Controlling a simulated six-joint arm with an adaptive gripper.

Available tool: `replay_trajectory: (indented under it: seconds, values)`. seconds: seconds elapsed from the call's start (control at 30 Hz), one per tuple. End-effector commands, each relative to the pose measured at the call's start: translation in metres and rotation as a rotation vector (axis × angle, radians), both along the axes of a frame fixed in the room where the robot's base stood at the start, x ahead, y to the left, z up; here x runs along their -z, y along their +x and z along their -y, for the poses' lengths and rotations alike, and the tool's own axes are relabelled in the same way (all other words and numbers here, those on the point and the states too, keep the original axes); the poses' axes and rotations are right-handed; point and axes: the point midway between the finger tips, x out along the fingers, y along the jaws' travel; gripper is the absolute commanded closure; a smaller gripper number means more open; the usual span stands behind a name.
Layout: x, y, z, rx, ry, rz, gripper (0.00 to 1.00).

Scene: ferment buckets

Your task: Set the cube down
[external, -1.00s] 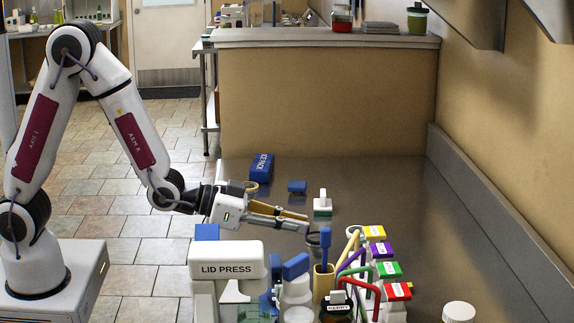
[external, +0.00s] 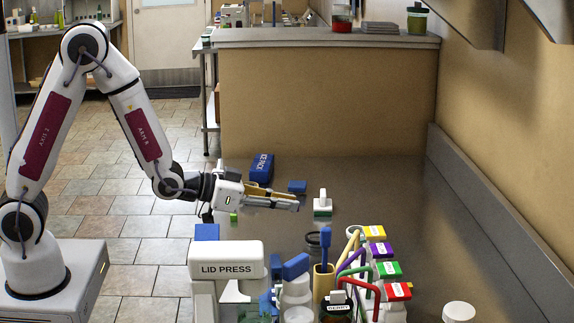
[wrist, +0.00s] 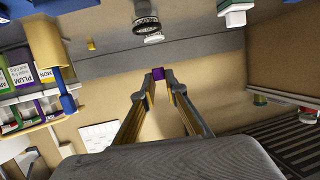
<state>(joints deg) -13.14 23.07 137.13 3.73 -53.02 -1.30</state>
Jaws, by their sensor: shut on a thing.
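A purple cube (wrist: 158,74) sits between the fingertips of my gripper (wrist: 159,88) in the wrist view. My gripper is shut on it. In the external view my gripper (external: 291,203) is stretched out to the right above the steel counter (external: 385,215), left of a white block with a green base (external: 322,205). I cannot make out the cube in that view.
A blue pack (external: 261,169) and a small blue block (external: 297,186) lie behind my gripper. The lid press (external: 226,270), a dark round container (external: 313,241) and several bottles with coloured caps crowd the front. The counter's right side is mostly clear.

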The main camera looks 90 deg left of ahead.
Motion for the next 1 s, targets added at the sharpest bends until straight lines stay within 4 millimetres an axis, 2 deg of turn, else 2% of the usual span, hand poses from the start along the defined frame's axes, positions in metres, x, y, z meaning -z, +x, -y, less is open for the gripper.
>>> replay_trajectory:
  seconds: [0.03, 0.2, 0.6, 0.83, 1.0]
  values:
    - [0.002, -0.003, -0.012, -0.012, 0.001, -0.001, 0.94]
    - [0.005, -0.01, -0.044, -0.034, 0.0, 0.0, 0.94]
    - [0.013, -0.034, -0.104, -0.036, 0.0, 0.0, 0.94]
    - [0.017, -0.048, -0.12, 0.016, 0.0, 0.0, 0.94]
    - [0.019, -0.049, -0.108, 0.091, 0.0, 0.0, 0.94]
